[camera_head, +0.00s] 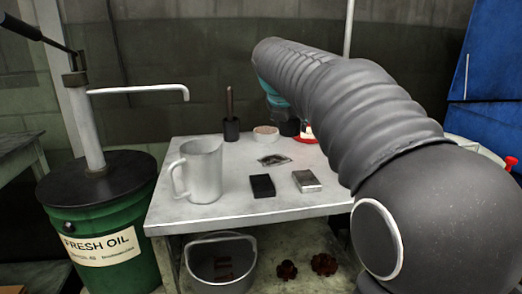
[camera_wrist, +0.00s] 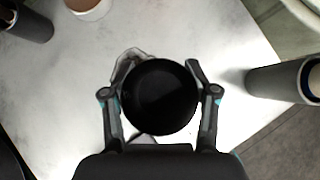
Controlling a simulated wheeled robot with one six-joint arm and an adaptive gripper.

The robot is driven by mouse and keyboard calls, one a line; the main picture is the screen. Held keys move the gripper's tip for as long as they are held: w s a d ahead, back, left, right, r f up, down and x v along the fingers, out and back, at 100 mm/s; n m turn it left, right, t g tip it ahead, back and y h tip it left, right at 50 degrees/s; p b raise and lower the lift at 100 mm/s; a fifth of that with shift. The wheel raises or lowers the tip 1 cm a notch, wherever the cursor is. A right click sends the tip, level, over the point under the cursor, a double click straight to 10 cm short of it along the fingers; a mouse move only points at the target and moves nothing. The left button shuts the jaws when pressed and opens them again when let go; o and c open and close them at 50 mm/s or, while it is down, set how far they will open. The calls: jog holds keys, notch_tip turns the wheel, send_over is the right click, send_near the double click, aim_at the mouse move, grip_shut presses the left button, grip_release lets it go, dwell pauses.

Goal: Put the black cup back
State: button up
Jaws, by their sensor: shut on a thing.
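The black cup (camera_wrist: 158,97) is seen from above in the wrist view, with its round dark opening between my two fingers. My gripper (camera_wrist: 160,88) is shut on it, one finger on each side. In the head view my arm reaches to the back right of the table, and a dark shape (camera_head: 289,128) below its teal wrist seems to be the cup. The arm hides much of that area. I cannot tell whether the cup touches the table.
The grey table (camera_head: 230,210) carries a jug (camera_head: 203,170), a dark holder with a stick (camera_head: 231,128), a bowl (camera_head: 266,134), a flat packet (camera_head: 273,160), a black block (camera_head: 262,186) and a metal box (camera_head: 306,181). A red-and-white item (camera_head: 307,133) is beside my arm. A green oil drum (camera_head: 100,230) stands left.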

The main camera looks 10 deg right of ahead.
send_over(267, 154)
jog(key=s+a, duration=0.1)
jog(key=s, duration=0.1)
notch_tip(267, 154, down, 6)
jog(key=shift+a+r, duration=0.15)
jog(key=shift+f, duration=2.05)
jog(key=shift+f, duration=0.1)
jog(key=o, duration=1.3)
jog(key=shift+w, duration=0.1)
jog(key=v, duration=1.2)
